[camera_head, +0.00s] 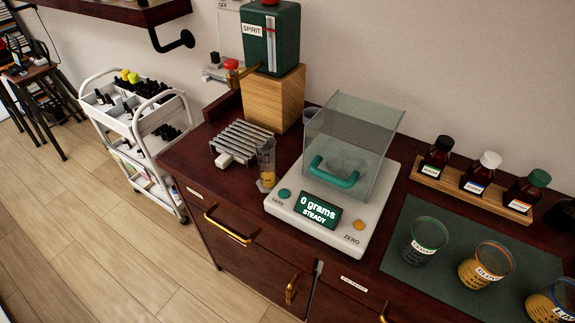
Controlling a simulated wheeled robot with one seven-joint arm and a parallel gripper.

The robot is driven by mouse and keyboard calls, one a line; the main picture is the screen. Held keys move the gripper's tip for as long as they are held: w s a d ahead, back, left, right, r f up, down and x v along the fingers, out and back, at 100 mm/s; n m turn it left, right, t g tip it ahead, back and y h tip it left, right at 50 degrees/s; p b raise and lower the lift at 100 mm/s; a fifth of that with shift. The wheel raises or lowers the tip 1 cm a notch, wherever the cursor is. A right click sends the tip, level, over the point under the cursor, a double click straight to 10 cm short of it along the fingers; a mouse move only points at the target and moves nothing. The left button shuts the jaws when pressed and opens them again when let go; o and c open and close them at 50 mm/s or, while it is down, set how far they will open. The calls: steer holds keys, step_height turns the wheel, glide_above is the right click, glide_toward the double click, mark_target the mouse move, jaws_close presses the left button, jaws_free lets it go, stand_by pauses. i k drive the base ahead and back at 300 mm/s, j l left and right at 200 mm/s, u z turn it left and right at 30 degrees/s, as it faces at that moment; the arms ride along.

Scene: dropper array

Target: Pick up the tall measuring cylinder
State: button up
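The tall measuring cylinder (266,160) stands upright on the dark wooden counter, near its front edge. It is clear, with an amber-coloured lower part. It stands just left of the white scale and in front of the slatted metal rack. My gripper is not in view, and nothing is seen touching the cylinder.
The scale (346,237) has a clear cover with a teal handle. The metal rack (242,142) and a wooden block (274,101) under a green spirit dispenser (271,40) stand behind. Beakers (425,240) rest on a dark mat (405,262). Brown bottles (480,174) stand at right.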

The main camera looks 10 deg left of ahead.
mark_target(265, 146)
steer(key=u, duration=1.15)
steer(key=i+u, duration=0.25)
steer(key=i+j+u, duration=0.1)
steer(key=u, duration=0.15)
steer(key=i, duration=0.05)
